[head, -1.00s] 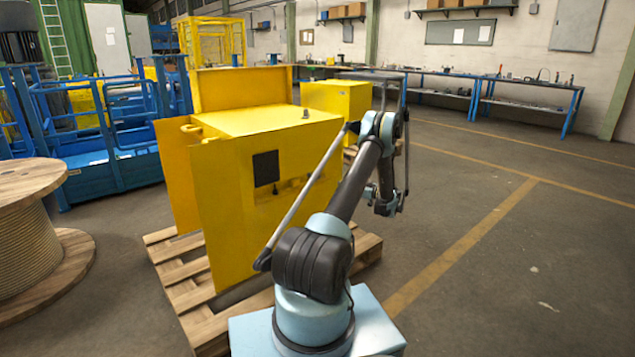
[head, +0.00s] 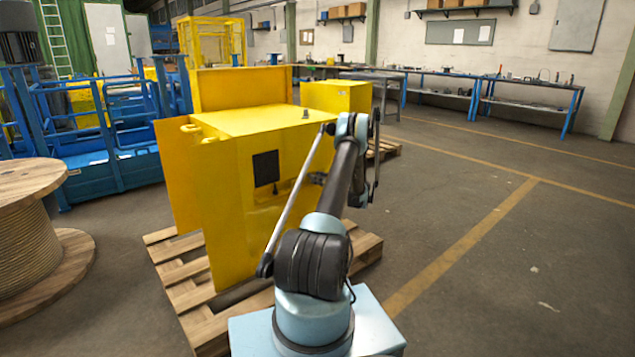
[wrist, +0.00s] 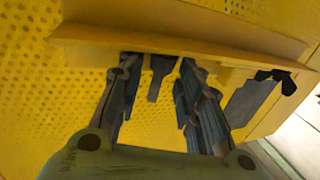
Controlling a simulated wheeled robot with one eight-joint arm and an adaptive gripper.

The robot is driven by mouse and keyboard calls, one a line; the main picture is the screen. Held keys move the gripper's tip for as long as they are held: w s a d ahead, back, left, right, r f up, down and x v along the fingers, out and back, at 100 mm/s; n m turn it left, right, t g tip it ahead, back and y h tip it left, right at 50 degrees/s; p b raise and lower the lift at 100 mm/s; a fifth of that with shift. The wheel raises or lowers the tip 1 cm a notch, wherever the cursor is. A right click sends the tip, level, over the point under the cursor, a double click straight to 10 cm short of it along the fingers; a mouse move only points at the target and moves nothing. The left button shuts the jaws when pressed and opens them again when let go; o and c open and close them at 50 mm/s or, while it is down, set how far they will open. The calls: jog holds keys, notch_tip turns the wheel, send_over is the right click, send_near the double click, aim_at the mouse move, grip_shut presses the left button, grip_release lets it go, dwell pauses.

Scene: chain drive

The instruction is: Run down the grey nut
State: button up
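I cannot clearly make out a grey nut in either view. A small grey knob-like piece (head: 305,114) stands on top of the yellow machine housing (head: 225,200); it is too small to identify. My gripper (head: 316,179) is beside the right part of the housing's front face, partly hidden by my arm. In the wrist view my gripper (wrist: 158,92) has its two dark fingers spread apart, their tips near a yellow ledge (wrist: 170,46). A dark grey bar (wrist: 160,75) shows between the fingers, with gaps on both sides. Nothing is visibly gripped.
The housing stands on a wooden pallet (head: 185,290). A perforated yellow panel (wrist: 35,95) lies behind the fingers. A dark piece (wrist: 250,100) is right of them. A cable spool (head: 25,235) stands at left. The floor at right is clear.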

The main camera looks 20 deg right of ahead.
jog(key=shift+w+a, duration=0.2)
jog(key=shift+w, duration=0.05)
grip_shut()
jog(key=shift+h, duration=0.3)
jog(key=m+t+h, duration=0.1)
jog(key=m+h, duration=0.2)
jog(key=h, duration=0.2)
jog(key=a+m+t+h, duration=0.1)
jog(key=m+h, duration=0.3)
jog(key=h, duration=0.1)
jog(key=a+m+t+h, duration=0.1)
jog(key=m+h, duration=0.3)
jog(key=h, duration=0.1)
jog(key=shift+s+a+h, duration=0.15)
jog(key=shift+s+h, duration=0.1)
jog(key=shift+h, duration=0.15)
jog(key=shift+a+m+h, duration=0.1)
jog(key=shift+m+h, duration=0.3)
jog(key=shift+h, duration=0.1)
grip_release()
